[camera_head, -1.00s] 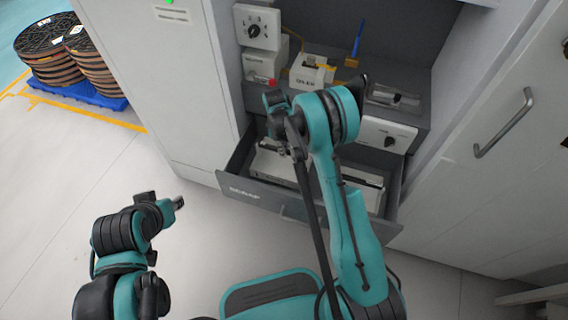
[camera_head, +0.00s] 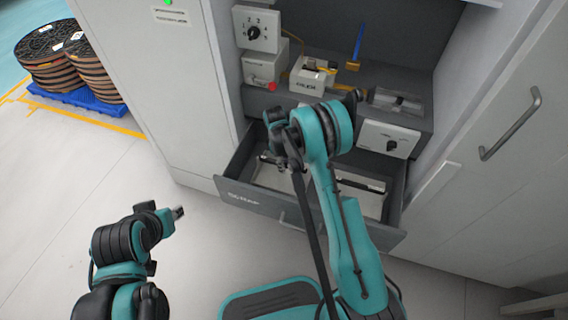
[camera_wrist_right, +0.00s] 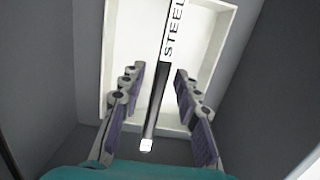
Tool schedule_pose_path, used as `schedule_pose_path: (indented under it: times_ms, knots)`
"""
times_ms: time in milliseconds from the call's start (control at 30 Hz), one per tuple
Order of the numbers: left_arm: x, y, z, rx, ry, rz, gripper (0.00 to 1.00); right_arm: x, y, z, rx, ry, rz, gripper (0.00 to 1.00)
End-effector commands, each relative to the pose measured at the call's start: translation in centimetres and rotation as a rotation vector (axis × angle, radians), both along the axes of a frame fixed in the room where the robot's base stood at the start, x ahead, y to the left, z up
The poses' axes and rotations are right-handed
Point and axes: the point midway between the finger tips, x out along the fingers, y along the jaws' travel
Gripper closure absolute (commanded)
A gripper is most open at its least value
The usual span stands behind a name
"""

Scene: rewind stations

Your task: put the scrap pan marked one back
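A cream-white pan with a raised rim (camera_wrist_right: 222,60) lies in the open drawer (camera_head: 262,203). In the right wrist view a bar lettered STEEL (camera_wrist_right: 172,35) runs along its middle and carries on as a dark strip with a pale end. I see no mark "one". My right gripper (camera_wrist_right: 158,72) is open, its fingers on either side of the strip with gaps. In the head view its fingers are hidden behind my wrist over the drawer. My left gripper (camera_head: 178,212) is left of the drawer, over the floor, apart from everything; its opening is unclear.
Above the drawer, a shelf holds a numbered dial box (camera_head: 256,30), a small white box with a yellow strip (camera_head: 306,76) and a grey device (camera_head: 396,101). A second dial panel (camera_head: 389,138) is close right of my right arm. Spools (camera_head: 62,60) stand far left; floor between is clear.

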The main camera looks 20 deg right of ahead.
Motion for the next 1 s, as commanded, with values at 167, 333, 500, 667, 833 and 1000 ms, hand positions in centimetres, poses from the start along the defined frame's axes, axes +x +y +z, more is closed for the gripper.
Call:
schedule_pose_path:
  times_ms: [167, 333, 500, 667, 833, 1000]
  knots:
    - [0.0, 0.0, 0.0, 0.000, 0.000, 0.000, 0.68, 0.0, 0.0, 0.0, 0.000, 0.000, 0.000, 0.68]
    - [0.0, 0.0, 0.7, 0.000, 0.000, 0.000, 0.68, 0.0, 0.1, 0.7, 0.000, 0.000, 0.000, 0.68]
    - [0.0, 0.0, 2.3, 0.000, 0.000, 0.000, 0.68, 0.3, 0.4, 3.4, 0.000, 0.000, 0.001, 0.68]
    - [0.0, 0.0, 3.9, 0.000, 0.000, 0.000, 0.68, 0.9, 0.8, 6.3, 0.000, 0.000, 0.001, 0.68]
    - [0.0, 0.0, 4.2, 0.000, 0.000, 0.000, 0.68, 0.9, 0.9, 9.0, 0.001, -0.016, -0.018, 0.68]
    - [0.0, 0.0, 4.1, 0.000, 0.000, 0.000, 0.68, -0.4, 0.7, 15.3, 0.014, -0.098, -0.116, 0.68]
